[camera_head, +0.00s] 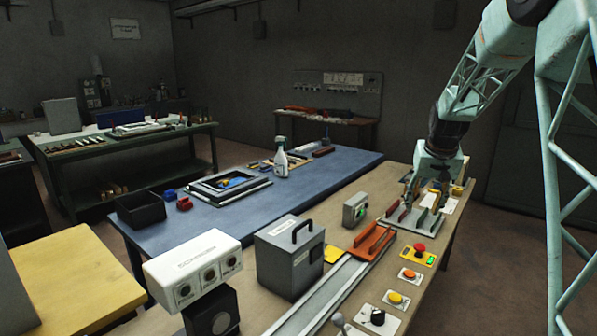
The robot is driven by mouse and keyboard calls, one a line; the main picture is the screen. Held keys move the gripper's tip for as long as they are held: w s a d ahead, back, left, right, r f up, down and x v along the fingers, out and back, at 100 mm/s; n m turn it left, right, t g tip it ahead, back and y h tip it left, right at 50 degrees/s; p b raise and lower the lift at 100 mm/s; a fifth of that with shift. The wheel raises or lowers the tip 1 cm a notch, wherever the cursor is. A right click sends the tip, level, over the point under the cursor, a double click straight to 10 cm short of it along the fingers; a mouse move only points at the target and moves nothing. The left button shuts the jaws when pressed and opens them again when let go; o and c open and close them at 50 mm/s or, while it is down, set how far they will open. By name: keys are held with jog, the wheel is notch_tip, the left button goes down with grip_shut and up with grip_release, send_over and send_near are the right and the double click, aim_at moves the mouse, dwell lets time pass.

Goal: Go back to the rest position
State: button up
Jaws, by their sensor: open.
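My gripper (423,196) hangs at the end of the pale green arm, at the right side of the bench. It points down, low over a grey fixture plate (425,219) with red upright parts. Its fingers are apart, with small yellow and red parts showing around them. I cannot tell whether the fingers touch anything on the fixture. My arm (484,75) reaches down from the upper right of the view.
The wooden bench (445,243) carries a red emergency button (420,248), a grey box (290,258) with a handle and a metal rail (322,300). A blue mat (335,165) bears a black frame (216,186), a black bin (139,209) and a spray bottle (281,160). Air above the bench's middle is clear.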

jog(key=s+a+r, duration=0.5)
jog(key=s, duration=0.5)
jog(key=s+a+r+n, duration=0.1)
jog(key=s+a+r, duration=0.35)
jog(key=s, duration=0.55)
jog(key=s+a+r, duration=0.4)
jog(key=s+r, duration=0.2)
jog(key=s, duration=0.4)
jog(key=s+a+f, duration=0.1)
jog(key=s+a, duration=0.2)
jog(key=s, duration=1.3)
jog(key=s+a+f+n+y, duration=0.1)
jog(key=s+a+f, duration=0.1)
jog(key=s, duration=1.4)
jog(key=shift+a+n, duration=0.3)
jog(key=shift+a, duration=0.55)
